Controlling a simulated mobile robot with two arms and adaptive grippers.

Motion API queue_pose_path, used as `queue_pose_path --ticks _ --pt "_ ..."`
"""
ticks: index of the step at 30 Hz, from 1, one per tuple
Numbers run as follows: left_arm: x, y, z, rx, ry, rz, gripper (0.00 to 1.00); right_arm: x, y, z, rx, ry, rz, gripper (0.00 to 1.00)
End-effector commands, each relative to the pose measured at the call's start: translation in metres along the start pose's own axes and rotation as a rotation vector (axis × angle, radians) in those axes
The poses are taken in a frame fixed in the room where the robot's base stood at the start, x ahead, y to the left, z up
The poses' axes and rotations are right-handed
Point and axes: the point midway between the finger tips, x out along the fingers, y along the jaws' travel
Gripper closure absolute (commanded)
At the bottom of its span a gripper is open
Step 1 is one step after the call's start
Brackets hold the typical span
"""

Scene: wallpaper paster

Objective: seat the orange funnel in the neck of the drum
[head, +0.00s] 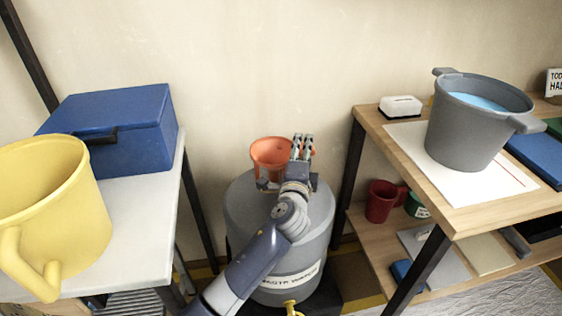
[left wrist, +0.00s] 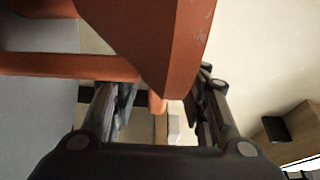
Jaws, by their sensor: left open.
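The orange funnel (head: 268,153) is at the top of the grey drum (head: 245,210), towards its back, with its wide mouth up. The gripper and wrist hide part of its lower side, and I cannot tell whether its spout is in the neck; the neck is hidden. My left gripper (head: 301,146) is open, close against the funnel's right side. In the left wrist view the funnel (left wrist: 150,40) fills the upper middle, its narrow end showing between the open fingers (left wrist: 160,105). I cannot tell if they touch it. My right gripper is not in view.
A white table (head: 140,225) at left holds a yellow bucket (head: 55,205) and a blue box (head: 125,125). A wooden shelf (head: 400,140) at right holds a grey bucket (head: 460,140) with blue liquid. The wall is close behind the drum.

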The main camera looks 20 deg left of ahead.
Motion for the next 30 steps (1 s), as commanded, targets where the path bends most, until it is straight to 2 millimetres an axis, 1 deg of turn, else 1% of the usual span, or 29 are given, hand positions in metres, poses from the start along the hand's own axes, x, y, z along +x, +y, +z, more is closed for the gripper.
queue_pose_path --ticks 1,2,3,6,15,19,23,28,29,30 --pt "0.0 0.0 0.0 0.0 0.0 0.0 0.64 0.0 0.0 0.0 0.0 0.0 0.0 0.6" --pt "0.0 0.0 0.0 0.0 0.0 0.0 0.71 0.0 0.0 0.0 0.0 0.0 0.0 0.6" --pt "0.0 0.0 0.0 0.0 0.0 0.0 0.8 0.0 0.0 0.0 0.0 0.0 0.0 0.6" --pt "0.0 0.0 0.0 0.0 0.0 0.0 1.0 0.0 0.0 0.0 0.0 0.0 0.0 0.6" --pt "0.0 0.001 0.0 0.0 0.0 0.001 1.0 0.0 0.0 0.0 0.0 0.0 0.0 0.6" --pt "0.0 -0.003 0.0 -0.001 0.0 0.001 1.0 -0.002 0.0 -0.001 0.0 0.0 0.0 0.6" --pt "0.0 -0.016 0.0 -0.001 0.0 -0.001 1.0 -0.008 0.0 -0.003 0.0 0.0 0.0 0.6" --pt "0.0 -0.044 0.0 -0.001 0.0 -0.004 1.0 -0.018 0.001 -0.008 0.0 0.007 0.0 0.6" --pt "-0.007 -0.037 0.003 0.001 0.0 0.002 1.0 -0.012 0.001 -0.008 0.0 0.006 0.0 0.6" --pt "-0.015 -0.036 0.007 0.002 0.0 0.002 1.0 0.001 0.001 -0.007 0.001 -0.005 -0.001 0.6"
